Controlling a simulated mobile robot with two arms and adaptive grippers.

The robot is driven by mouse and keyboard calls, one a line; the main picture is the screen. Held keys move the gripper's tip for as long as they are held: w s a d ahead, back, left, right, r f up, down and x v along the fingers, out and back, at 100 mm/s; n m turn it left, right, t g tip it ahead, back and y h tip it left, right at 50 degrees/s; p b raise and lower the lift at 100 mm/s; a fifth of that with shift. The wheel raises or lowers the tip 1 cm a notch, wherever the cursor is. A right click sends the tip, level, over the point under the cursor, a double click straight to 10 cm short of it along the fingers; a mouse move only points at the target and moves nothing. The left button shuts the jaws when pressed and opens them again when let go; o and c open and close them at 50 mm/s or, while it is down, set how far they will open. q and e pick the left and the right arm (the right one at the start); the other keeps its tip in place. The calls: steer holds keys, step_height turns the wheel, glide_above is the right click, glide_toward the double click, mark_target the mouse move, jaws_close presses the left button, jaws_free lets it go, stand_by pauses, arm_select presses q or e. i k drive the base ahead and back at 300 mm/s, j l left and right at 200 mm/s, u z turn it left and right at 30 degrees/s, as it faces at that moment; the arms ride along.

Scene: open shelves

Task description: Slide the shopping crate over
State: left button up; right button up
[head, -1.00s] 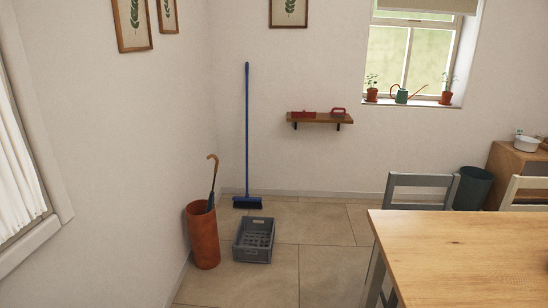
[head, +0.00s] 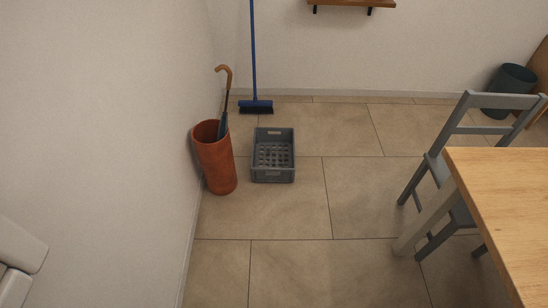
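The grey shopping crate (head: 273,175) stands on the tiled floor in the head view, left of the middle. It is open at the top, has a grid-like bottom and looks empty. It stands just right of an orange-brown umbrella stand (head: 216,170), with a narrow gap between them. Neither of my grippers is in view. A pale rounded part, which may be mine, shows at the lower left edge.
An umbrella with a curved wooden handle (head: 223,70) leans in the stand by the left wall. A blue broom (head: 256,106) stands behind the crate at the back wall. A wooden table (head: 510,200) and grey chair (head: 450,150) stand at the right. Floor in front of the crate is clear.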

mark_target(287, 138)
steer(key=i+l+u, duration=0.15)
steer(key=i+l, duration=0.4)
steer(key=i, duration=0.25)
steer(key=i+l+u, duration=0.15)
steer(key=i+l, duration=0.5)
steer(key=i, duration=0.15)
